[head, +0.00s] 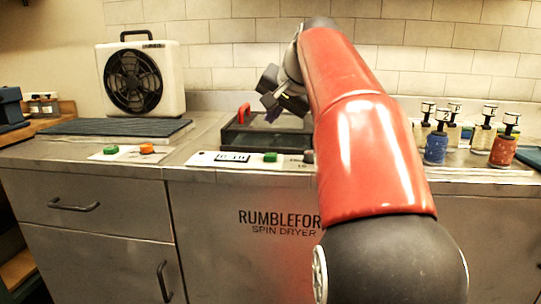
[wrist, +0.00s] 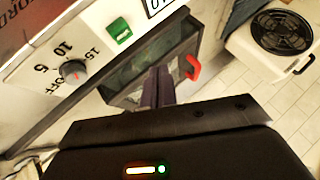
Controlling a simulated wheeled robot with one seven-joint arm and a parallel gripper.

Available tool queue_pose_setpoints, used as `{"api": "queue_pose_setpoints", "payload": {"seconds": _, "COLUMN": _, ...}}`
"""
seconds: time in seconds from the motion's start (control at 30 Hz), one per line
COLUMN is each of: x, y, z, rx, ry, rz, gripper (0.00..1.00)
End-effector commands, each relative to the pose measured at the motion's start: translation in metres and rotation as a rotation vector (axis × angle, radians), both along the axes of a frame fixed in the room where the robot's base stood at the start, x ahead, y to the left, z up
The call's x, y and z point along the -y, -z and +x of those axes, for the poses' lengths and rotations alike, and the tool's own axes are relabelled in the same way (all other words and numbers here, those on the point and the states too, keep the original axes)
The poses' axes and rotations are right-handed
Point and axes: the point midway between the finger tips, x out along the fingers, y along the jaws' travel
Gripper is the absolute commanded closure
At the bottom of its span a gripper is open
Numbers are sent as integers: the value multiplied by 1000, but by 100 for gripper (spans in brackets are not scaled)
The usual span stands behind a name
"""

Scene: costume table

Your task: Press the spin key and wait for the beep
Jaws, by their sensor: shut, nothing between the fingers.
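The spin dryer (head: 278,221) is built into the steel counter, its name printed on the front. Its top panel has a green key (head: 270,157), a display (head: 232,157) whose digits I cannot read surely, and a dial partly behind my arm. The wrist view shows the green key (wrist: 119,30) and the dial (wrist: 73,70), marked OFF, 5, 10 and 15. The dark-framed clear lid with a red handle (head: 244,113) appears down. My gripper (head: 272,108) is shut and empty above the lid, apart from the key. Its fingers show in the wrist view (wrist: 158,86).
A second panel at left has a green button (head: 111,149) and an orange button (head: 147,149). A fan (head: 136,80) stands behind a dark mat (head: 115,127). Several jars, including a red one (head: 503,150), stand on the right. My arm hides part of the counter.

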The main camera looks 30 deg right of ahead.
Motion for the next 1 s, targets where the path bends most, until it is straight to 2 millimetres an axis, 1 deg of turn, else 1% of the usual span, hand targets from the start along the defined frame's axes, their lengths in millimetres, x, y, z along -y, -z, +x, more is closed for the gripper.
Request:
{"api": "queue_pose_setpoints", "payload": {"seconds": 0.03, "x": 0, "y": 11, "z": 0, "rx": -2, "ry": 1, "rz": 2, "gripper": 100}}
{"api": "queue_pose_setpoints", "payload": {"seconds": 0.1, "x": 0, "y": 27, "z": 0, "rx": -1, "ry": 1, "rz": 0, "gripper": 100}}
{"api": "queue_pose_setpoints", "payload": {"seconds": 0.2, "x": 0, "y": 39, "z": 0, "rx": 0, "ry": 0, "rz": 0, "gripper": 100}}
{"api": "queue_pose_setpoints", "payload": {"seconds": 0.4, "x": 0, "y": 53, "z": 0, "rx": 0, "ry": 0, "rz": 0, "gripper": 100}}
{"api": "queue_pose_setpoints", "payload": {"seconds": 0.57, "x": 0, "y": 57, "z": 0, "rx": 0, "ry": 0, "rz": 0, "gripper": 100}}
{"api": "queue_pose_setpoints", "payload": {"seconds": 1.0, "x": 0, "y": 57, "z": 0, "rx": 0, "ry": 0, "rz": 0, "gripper": 100}}
